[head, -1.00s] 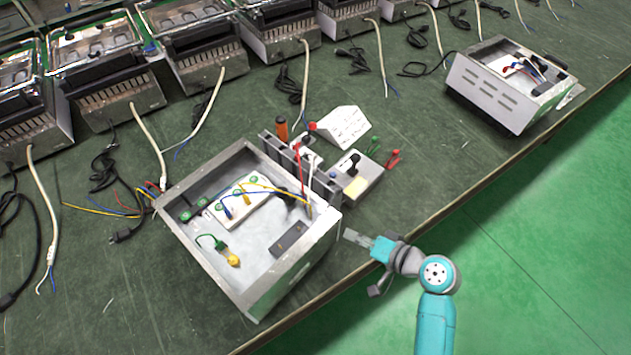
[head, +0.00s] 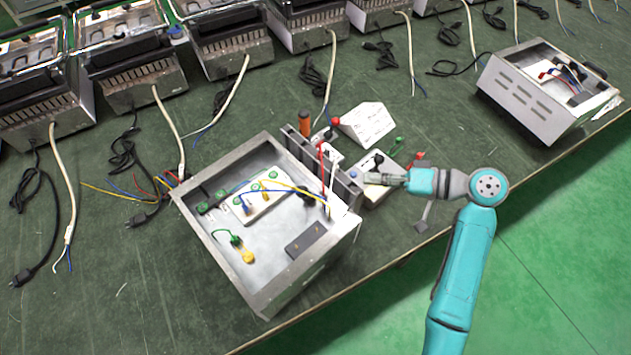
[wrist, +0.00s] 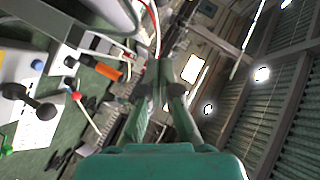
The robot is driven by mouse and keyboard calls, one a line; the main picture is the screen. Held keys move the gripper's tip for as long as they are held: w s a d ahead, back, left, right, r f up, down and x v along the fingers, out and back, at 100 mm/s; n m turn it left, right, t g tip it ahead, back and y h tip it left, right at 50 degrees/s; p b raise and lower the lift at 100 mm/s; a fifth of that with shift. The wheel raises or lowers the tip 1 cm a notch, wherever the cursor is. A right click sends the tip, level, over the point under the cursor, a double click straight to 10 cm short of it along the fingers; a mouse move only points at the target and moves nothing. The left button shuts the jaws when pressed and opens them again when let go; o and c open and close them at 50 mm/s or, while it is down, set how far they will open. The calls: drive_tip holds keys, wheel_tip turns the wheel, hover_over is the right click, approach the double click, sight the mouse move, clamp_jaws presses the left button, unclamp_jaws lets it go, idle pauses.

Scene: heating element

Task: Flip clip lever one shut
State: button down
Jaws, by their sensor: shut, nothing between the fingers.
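I cannot tell for sure which part is clip lever one. An open-topped metal box (head: 225,262) holds a white terminal block (head: 268,207) with green round terminals and blue and yellow wires. A grey upright rack (head: 345,190) with red and white leads stands at its right wall. My gripper (head: 368,178) is shut and empty, just right of the rack and over a small white switch box (head: 373,194). Its fingers (wrist: 160,92) also show in the wrist view. There, the switch box's black-knobbed lever (wrist: 45,111) is at the left. Contact at the fingertips is unclear.
An orange-handled tool (head: 304,122) and a white sloped box (head: 367,124) stand behind the rack. Red (head: 419,159) and green (head: 397,143) clips lie near my wrist. Another metal box (head: 530,95) stands far right. Loose cables and several appliances line the back.

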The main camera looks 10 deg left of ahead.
sight(303, 195)
drive_tip(key=shift+s+f+x, duration=0.2)
drive_tip(key=shift+s+x, duration=0.2)
drive_tip(key=shift+x, duration=1.75)
drive_tip(key=shift+s+f+x, duration=0.2)
drive_tip(key=shift+s+x, duration=0.25)
drive_tip(key=shift+x, duration=1.7)
drive_tip(key=shift+s+f+x, duration=0.15)
drive_tip(key=shift+s+x, duration=0.25)
drive_tip(key=shift+x, duration=1.75)
